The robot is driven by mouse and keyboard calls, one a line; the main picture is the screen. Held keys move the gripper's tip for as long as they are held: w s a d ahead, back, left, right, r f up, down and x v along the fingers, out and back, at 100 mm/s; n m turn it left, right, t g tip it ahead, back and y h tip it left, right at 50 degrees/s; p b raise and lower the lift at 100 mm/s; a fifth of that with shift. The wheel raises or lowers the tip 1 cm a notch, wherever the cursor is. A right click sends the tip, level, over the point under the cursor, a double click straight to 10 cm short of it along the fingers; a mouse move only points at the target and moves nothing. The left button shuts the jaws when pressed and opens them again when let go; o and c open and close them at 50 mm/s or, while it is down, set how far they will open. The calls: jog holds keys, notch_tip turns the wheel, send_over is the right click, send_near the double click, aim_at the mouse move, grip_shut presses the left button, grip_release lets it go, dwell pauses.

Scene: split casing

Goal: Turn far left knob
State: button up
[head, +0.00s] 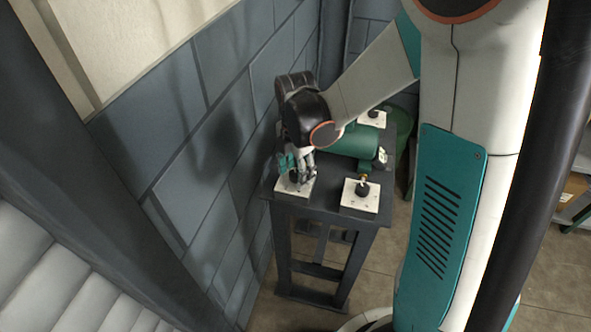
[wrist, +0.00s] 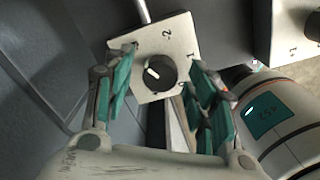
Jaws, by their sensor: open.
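A black round knob with a white pointer mark sits on a white square plate (wrist: 175,35) marked 1 and 2. The knob (wrist: 158,73) lies between my gripper's two spread teal fingers in the wrist view, which seem apart from it at the sides. In the head view, my gripper (head: 298,169) is over the left front plate (head: 301,193) on the dark table, and the knob there is mostly hidden by the fingers. My gripper is open and empty. I cannot tell how far above the knob it is.
Another white plate with a black knob (head: 362,189) is at the right front of the table (head: 330,202). A further plate (head: 373,118) is at the back right. A green cylinder (head: 355,141) lies between them. A grey block wall (head: 180,140) runs close on the left.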

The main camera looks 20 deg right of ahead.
aim_at(296, 173)
jog(key=shift+r, duration=0.1)
notch_tip(296, 173, up, 12)
dwell(0.5)
jog(key=s+r+m+t, duration=0.4)
jog(key=s+m+t, duration=0.3)
jog(key=s+m, duration=0.8)
jog(key=m, duration=0.7)
jog(key=shift+r, duration=0.1)
dwell(0.5)
